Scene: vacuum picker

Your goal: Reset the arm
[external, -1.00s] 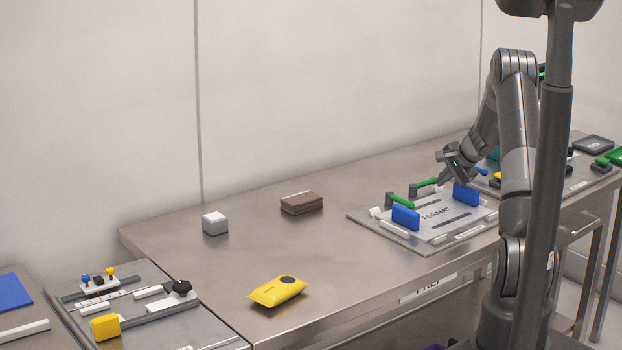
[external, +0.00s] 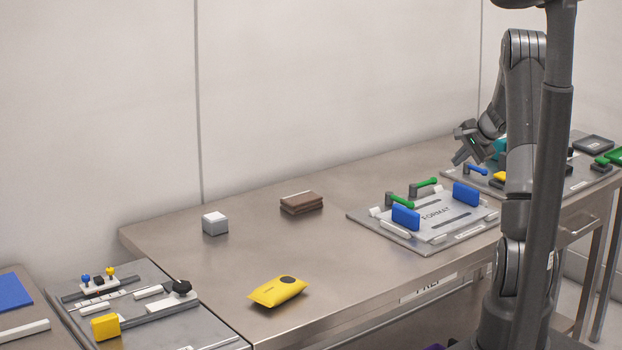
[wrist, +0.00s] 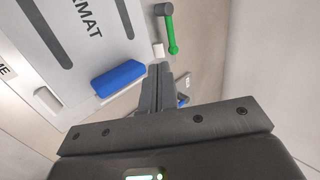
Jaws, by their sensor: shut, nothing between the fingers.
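My gripper (external: 463,158) is in the air above the back of the bench, beyond the far right side of the FORMAT plate. In the wrist view its two fingers (wrist: 158,72) are together with nothing between them. The FORMAT plate (external: 440,226) lies on the steel bench with two blue blocks (external: 405,217) and two green-handled levers (external: 399,201) on it. In the wrist view, one blue block (wrist: 117,81) is left of the fingertips and one green lever (wrist: 171,33) is above them. My arm hides part of the right-hand plate.
A second plate (external: 560,188) with blue, yellow and green parts is at the right. A grey cube (external: 215,224), a brown stack (external: 301,203) and a yellow pouch (external: 277,291) stand on the bench. A fixture plate (external: 150,336) is at lower left.

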